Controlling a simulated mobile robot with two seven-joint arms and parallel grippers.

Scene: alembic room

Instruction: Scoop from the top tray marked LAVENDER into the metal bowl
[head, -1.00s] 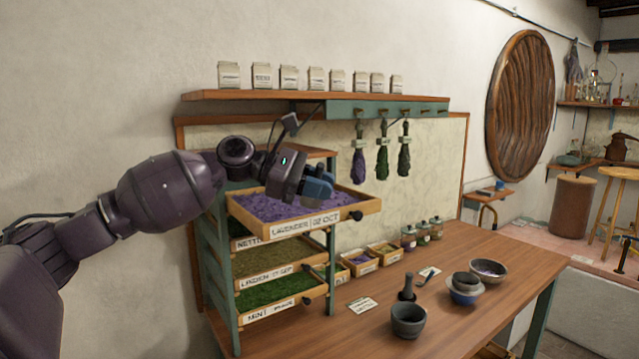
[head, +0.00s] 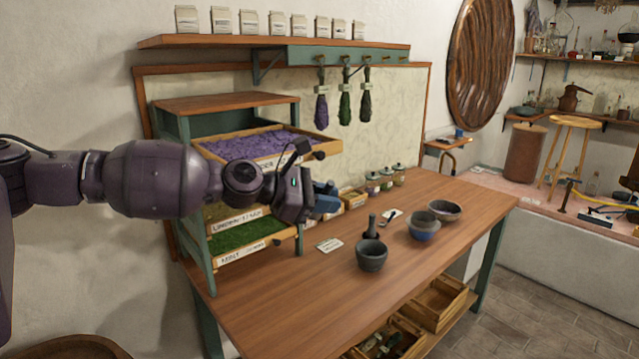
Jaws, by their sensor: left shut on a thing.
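The top tray marked LAVENDER (head: 327,146) is pulled out of the rack and holds purple flowers (head: 245,145); my arm hides part of its label. My left gripper (head: 325,198) is in front of and below that tray, over the table's left part. It is shut on what looks like a scoop, mostly hidden by the blue-grey fingers; I cannot tell whether it is loaded. A grey metal-looking bowl (head: 445,211) stands on the table to the right, apart from the gripper, with some purple in it. My right gripper is out of view.
A mortar (head: 371,257) with a pestle stands between the gripper and the bowl. Small jars (head: 385,180) stand behind. A card (head: 329,245) lies flat. The table's (head: 300,300) front is clear.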

